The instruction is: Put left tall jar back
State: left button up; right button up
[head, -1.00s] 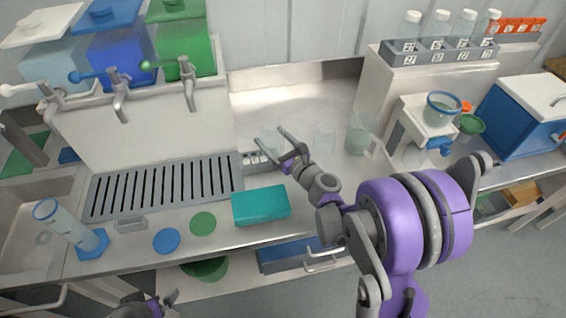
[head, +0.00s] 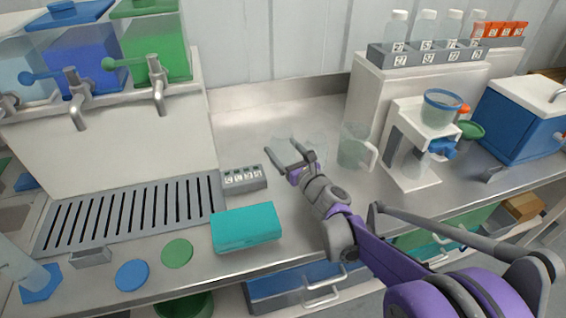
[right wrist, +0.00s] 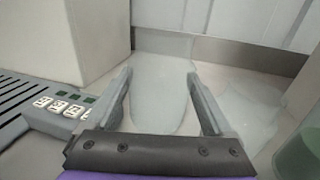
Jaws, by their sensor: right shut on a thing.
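My right gripper (head: 284,151) is low over the back of the steel counter, its fingers pointing toward the back wall. It is shut on a clear tall jar (right wrist: 158,100), which is so transparent that its outline is faint. In the right wrist view the jar stands upright between the two fingers (right wrist: 158,76). A second clear jar (right wrist: 245,112) is just to the right, apart from the gripper; it is also faint in the head view (head: 320,143). I cannot tell whether the held jar touches the counter. My left gripper is out of view.
A small numbered block (head: 243,178) is close left of the gripper, beside the drain grille (head: 130,215). A teal box (head: 245,228) lies in front. A greenish jug (head: 353,147) and a white dispenser stand (head: 410,165) are to the right.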

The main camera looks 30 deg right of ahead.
aim_at(284, 160)
jog(key=shift+f+b, duration=0.45)
jog(key=shift+f, duration=1.35)
jog(key=shift+f, duration=0.1)
jog(key=o, duration=1.2)
jog(key=shift+o, duration=0.2)
jog(key=shift+s, duration=0.25)
jog(key=s, duration=1.1)
jog(key=shift+s+a+p, duration=0.1)
jog(key=shift+s+p, duration=0.2)
jog(key=shift+p, duration=0.1)
